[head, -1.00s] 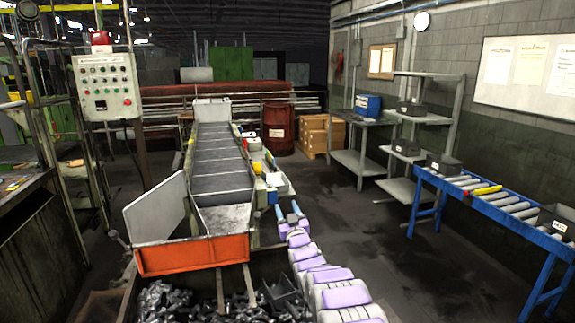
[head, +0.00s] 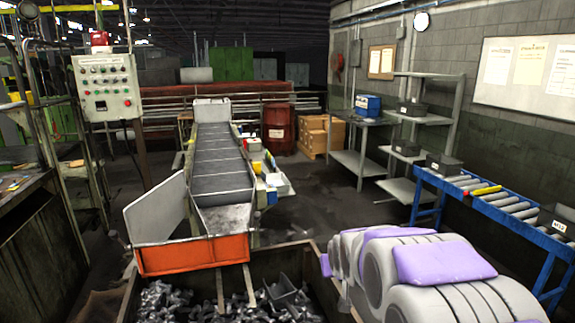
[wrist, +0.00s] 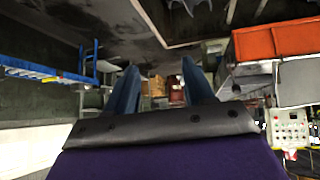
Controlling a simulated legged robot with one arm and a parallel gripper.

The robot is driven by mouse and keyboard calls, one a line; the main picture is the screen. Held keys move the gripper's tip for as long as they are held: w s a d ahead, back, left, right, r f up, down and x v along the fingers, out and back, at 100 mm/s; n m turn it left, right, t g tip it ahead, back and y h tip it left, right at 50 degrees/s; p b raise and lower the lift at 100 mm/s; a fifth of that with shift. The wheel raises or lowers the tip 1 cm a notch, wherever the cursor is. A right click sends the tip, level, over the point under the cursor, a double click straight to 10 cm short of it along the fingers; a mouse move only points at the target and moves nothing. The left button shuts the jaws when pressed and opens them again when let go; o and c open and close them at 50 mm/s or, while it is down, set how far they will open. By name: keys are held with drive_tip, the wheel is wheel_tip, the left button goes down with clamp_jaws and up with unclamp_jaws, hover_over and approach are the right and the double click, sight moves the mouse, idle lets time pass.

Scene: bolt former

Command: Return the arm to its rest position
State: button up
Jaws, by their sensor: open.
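My arm fills the lower right of the head view, folded close to the camera as a row of white and purple links. My gripper is not visible in the head view. In the wrist view my gripper (wrist: 157,85) shows two blue fingers standing apart with nothing between them. The wrist view looks upside down, with the floor at the top. The orange conveyor end (wrist: 262,42) shows at its upper right.
A metal bin (head: 315,262) of dark parts stands in front, under the orange-ended conveyor (head: 195,255). A blue roller table (head: 500,205) runs along the right wall. A control box (head: 107,87) stands at left. Open floor lies between conveyor and shelves.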

drive_tip(key=s+d+f+m+g, duration=0.1)
drive_tip(key=s+g, duration=0.9)
drive_tip(key=s, duration=3.4)
wheel_tip(320, 180, down, 2)
drive_tip(key=shift+d+f, duration=0.15)
drive_tip(key=shift+d, duration=0.05)
